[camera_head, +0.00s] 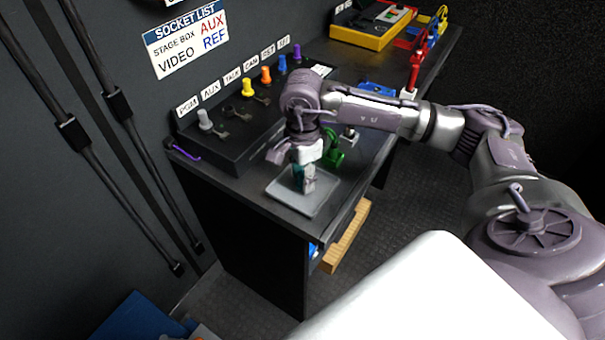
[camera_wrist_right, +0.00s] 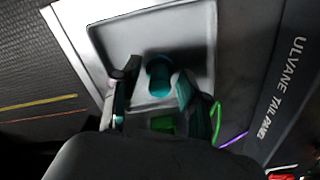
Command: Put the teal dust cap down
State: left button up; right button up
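The teal dust cap (camera_wrist_right: 159,76) is a short cylinder over the grey tray in the right wrist view. It appears to stand on the tray floor, between my right gripper's fingertips. My right gripper (camera_wrist_right: 157,84) points down at the tray, its two fingers apart on either side of the cap, with a narrow gap visible. In the head view my right gripper (camera_head: 303,180) is low over the grey tray (camera_head: 319,204) at the desk's front corner, and its fingers largely hide the cap. My left gripper is not in view.
Behind the tray is a black socket panel (camera_head: 232,150) with several coloured caps and labels. A green connector (camera_head: 334,157) stands close to the right gripper. A purple cable (camera_head: 184,152) lies at the desk's left edge. A yellow case (camera_head: 372,33) and red connector (camera_head: 414,72) are farther back.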

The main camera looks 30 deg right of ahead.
jog(key=shift+r, duration=0.1)
notch_tip(320, 180, up, 12)
dwell(0.5)
